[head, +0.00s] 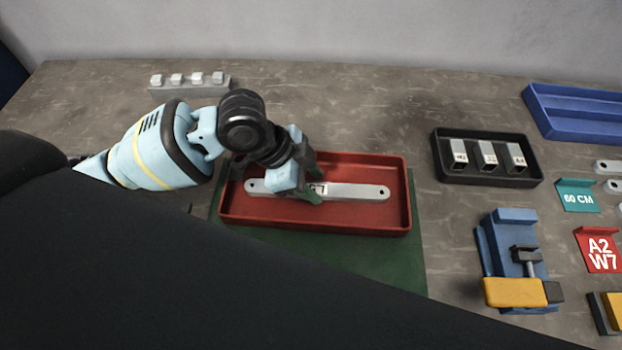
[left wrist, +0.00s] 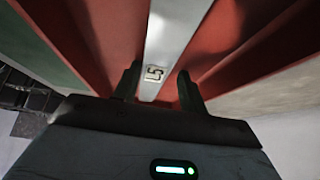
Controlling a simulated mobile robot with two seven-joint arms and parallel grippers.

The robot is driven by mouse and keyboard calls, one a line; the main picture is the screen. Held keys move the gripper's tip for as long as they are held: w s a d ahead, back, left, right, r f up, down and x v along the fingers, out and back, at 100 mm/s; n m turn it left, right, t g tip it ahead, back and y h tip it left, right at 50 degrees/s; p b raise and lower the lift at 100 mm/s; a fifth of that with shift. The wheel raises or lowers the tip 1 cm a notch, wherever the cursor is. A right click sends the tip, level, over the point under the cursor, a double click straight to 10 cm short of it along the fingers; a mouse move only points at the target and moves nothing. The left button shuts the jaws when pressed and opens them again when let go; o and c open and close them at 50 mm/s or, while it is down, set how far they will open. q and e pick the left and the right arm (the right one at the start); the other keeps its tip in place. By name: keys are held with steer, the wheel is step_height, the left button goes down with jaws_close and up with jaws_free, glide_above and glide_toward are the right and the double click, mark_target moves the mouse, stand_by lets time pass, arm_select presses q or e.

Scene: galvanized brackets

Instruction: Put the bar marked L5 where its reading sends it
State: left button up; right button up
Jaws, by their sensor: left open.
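The bar marked L5 (head: 350,191) is a pale metal strip with rounded ends and a hole near each end. It lies lengthwise in the red tray (head: 315,222). In the left wrist view the left gripper (left wrist: 158,88) is open, with one finger on each side of the bar. Whether the fingers touch it I cannot tell. My right gripper is not in view.
The red tray lies on a green mat (head: 400,262). To the right are a black tray (head: 440,165) with three metal blocks, a blue tray (head: 570,132), a blue vise (head: 515,235), a teal "60 CM" sign (head: 578,196) and a red "A2 W7" sign (head: 598,250). A grey rack (head: 190,88) stands behind.

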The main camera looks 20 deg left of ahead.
arm_select(q)
steer(key=shift+s+f+g, duration=0.3)
steer(key=shift+s+f, duration=0.2)
steer(key=p+v, duration=0.1)
steer(key=v, duration=1.1)
steer(key=shift+r, duration=0.45)
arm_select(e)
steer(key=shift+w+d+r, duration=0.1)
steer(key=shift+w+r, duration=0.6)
arm_select(q)
steer(key=shift+d, duration=0.1)
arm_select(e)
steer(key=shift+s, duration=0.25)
